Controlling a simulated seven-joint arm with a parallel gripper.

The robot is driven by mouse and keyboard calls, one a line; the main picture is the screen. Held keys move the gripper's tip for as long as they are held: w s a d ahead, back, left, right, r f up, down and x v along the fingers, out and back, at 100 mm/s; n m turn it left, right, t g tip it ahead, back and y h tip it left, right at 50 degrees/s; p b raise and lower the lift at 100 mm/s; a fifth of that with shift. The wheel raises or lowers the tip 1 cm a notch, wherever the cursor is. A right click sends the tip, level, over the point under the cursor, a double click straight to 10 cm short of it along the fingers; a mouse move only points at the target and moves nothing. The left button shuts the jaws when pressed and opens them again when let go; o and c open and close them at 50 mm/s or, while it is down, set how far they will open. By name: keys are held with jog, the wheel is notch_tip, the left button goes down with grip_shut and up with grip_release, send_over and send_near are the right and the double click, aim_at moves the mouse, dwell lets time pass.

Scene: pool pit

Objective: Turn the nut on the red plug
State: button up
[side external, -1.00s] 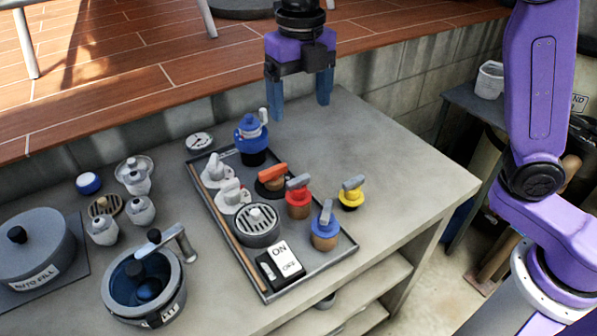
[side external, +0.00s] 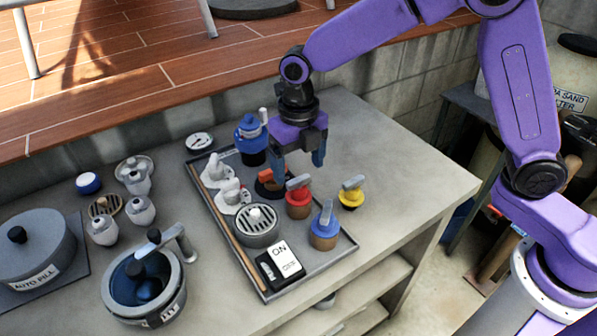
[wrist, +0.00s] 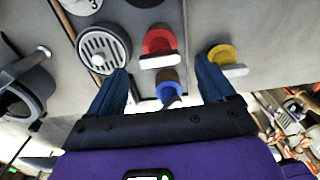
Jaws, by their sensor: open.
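The red plug (side external: 298,200) stands upright in the tray, with a brown lower part and a grey nut (side external: 299,183) shaped like a flat lever on top. In the wrist view the red plug (wrist: 158,40) and its grey nut (wrist: 158,61) lie between the lines of my two fingers, just beyond the tips. My gripper (side external: 300,168) is open and empty, pointing down above and just behind the red plug. Its blue fingers (wrist: 162,72) are apart with nothing between them. I cannot tell the exact height gap to the nut.
A blue plug (side external: 325,230) and a yellow plug (side external: 351,196) stand close to the red one. An orange-handled black valve (side external: 266,180), partly behind a finger, and a round grey drain (side external: 255,230) are near too. The tray (side external: 350,250) has a low rim.

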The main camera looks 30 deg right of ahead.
aim_at(298, 182)
jog(key=shift+f, duration=1.45)
jog(key=c, duration=1.1)
